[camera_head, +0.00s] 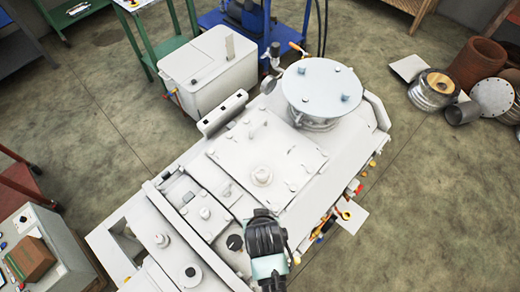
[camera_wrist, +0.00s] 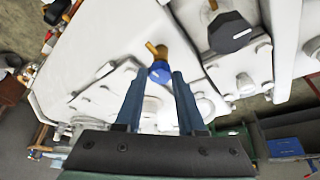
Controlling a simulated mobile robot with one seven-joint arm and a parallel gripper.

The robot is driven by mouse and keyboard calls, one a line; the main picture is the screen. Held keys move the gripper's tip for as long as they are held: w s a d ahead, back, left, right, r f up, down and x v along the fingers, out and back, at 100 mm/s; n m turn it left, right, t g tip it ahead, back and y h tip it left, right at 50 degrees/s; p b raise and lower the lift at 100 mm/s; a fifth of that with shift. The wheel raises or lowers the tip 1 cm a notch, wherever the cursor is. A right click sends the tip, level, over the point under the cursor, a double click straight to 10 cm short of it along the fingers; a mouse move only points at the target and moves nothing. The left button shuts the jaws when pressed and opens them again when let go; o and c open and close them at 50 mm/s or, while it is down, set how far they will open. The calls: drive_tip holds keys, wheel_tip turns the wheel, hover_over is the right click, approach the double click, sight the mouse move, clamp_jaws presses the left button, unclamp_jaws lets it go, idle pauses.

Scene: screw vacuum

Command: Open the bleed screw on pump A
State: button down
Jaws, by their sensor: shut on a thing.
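The white pump body (camera_head: 300,175) fills the middle of the head view; no label for pump A is readable. In the wrist view, my gripper (camera_wrist: 159,76) has its two blue fingers on either side of a small blue-headed screw (camera_wrist: 160,72) with a brass stem. The fingers are shut on its blue head at their tips. In the head view my dark wrist is over the near right part of the pump and hides the fingers and this screw.
A round white flange cover (camera_head: 322,85) stands on the pump's far end. A white box unit (camera_head: 208,65) and a green table frame (camera_head: 140,45) stand behind. Brown and metal cylinders (camera_head: 475,65) lie at the far right. Open concrete floor (camera_head: 440,200) lies right of the pump.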

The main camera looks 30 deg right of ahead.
drive_tip(key=c, duration=0.5)
unclamp_jaws()
drive_tip(key=v, duration=1.3)
drive_tip(key=shift+b, duration=0.45)
